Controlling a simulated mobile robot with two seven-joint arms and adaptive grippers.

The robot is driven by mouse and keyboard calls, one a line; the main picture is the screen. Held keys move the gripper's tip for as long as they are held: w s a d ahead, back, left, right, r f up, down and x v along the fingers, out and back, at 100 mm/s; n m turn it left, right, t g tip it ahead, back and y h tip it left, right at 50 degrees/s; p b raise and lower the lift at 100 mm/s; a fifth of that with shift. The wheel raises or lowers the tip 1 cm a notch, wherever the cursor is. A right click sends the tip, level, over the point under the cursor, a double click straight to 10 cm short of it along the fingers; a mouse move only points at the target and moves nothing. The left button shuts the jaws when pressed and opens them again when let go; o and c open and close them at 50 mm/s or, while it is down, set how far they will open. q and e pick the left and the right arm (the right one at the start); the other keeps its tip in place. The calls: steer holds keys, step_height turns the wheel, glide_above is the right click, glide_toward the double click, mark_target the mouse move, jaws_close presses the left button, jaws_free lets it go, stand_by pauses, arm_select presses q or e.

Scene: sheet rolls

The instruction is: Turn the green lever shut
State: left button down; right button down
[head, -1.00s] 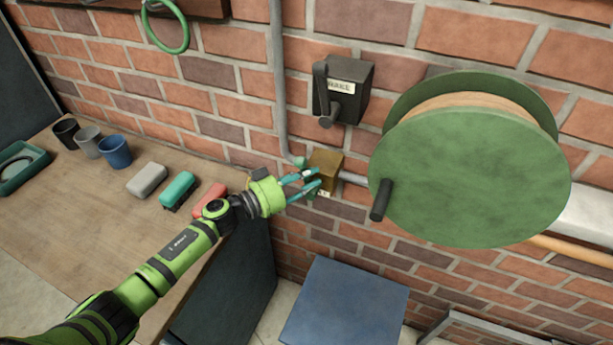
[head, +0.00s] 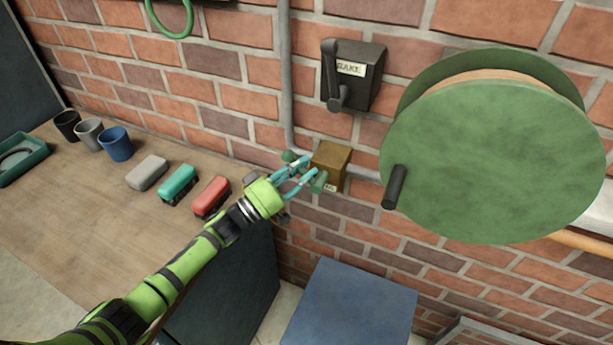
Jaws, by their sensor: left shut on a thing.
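The brass-coloured valve box (head: 333,157) is fixed to the brick wall, left of the big green reel, with a small label low on its front. The green lever (head: 319,183) is on the left face of the box; parts of it show on both sides of my fingers and its middle is hidden by them. My left gripper (head: 308,170) reaches in from the lower left, with its teal fingers shut on the lever. My right gripper is not in view.
A dark labelled switch box (head: 362,78) with a handle is above the valve. The large green reel (head: 490,150) with a black crank stands at right. Red, teal and grey blocks and several cups sit on the wooden bench (head: 90,210). A blue panel (head: 350,305) is below.

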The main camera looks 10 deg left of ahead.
arm_select(q)
steer(key=shift+w+a+f+n+t+y+b, duration=0.1)
steer(key=shift+a+f+n+t+y+b, duration=0.2)
steer(key=shift+f+n+t+y+b, duration=1.3)
steer(key=shift+a+r+n+t+y+b, duration=0.25)
steer(key=shift+n+t+b, duration=0.55)
steer(key=shift+n, duration=2)
steer(key=shift+w+a+f+n+t+y+b, duration=0.1)
steer(key=shift+a+f+n+t+y+b, duration=0.25)
steer(key=shift+f+n+t+y+b, duration=1)
steer(key=shift+r+n+g+h, duration=0.25)
steer(key=shift+r+n+h, duration=0.15)
steer(key=shift+r+n, duration=0.45)
steer(key=shift+f, duration=0.15)
steer(key=c, duration=1)
jaws_free()
steer(key=v, duration=1.2)
